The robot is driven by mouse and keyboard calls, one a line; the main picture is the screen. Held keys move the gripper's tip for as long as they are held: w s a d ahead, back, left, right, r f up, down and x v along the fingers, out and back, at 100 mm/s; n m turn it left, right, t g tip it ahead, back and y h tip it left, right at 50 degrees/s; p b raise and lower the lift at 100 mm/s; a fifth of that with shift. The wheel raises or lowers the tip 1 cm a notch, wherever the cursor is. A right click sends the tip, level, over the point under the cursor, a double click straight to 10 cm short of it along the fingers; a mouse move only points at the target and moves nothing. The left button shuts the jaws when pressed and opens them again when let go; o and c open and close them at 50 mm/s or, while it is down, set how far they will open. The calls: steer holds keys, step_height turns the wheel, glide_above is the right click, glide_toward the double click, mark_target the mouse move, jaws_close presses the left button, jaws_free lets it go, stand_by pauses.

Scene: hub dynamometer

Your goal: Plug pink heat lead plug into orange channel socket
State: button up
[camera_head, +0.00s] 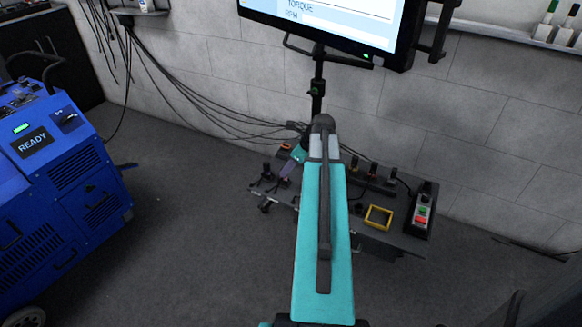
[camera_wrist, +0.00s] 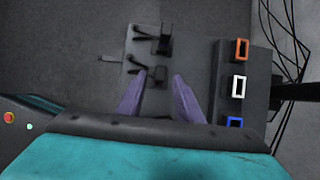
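The orange channel socket (camera_wrist: 241,50) is a rectangular orange frame on a dark block, at the right of the wrist view. A white socket (camera_wrist: 239,87) and a blue socket (camera_wrist: 235,122) sit in line with it. The orange frame also shows in the head view (camera_head: 286,146), just beyond my wrist. My gripper (camera_wrist: 160,75) has its two purple fingers spread apart over a grey bench plate, left of the socket block. In the head view one finger (camera_head: 290,168) shows. I cannot make out a pink plug in either view.
Dark posts and clips (camera_wrist: 162,42) stand on the plate beyond my fingertips. The bench (camera_head: 340,228) also carries a yellow frame (camera_head: 378,217) and a button box (camera_head: 421,210). Black cables hang along the wall at right. A blue machine (camera_head: 55,185) stands at left, with clear floor between.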

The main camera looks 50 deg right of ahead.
steer(key=shift+x, duration=1.4)
jaws_close()
steer(key=shift+r, duration=0.2)
steer(key=shift+r+p, duration=0.35)
steer(key=shift+p, duration=0.25)
steer(key=shift+r+p, duration=3.05)
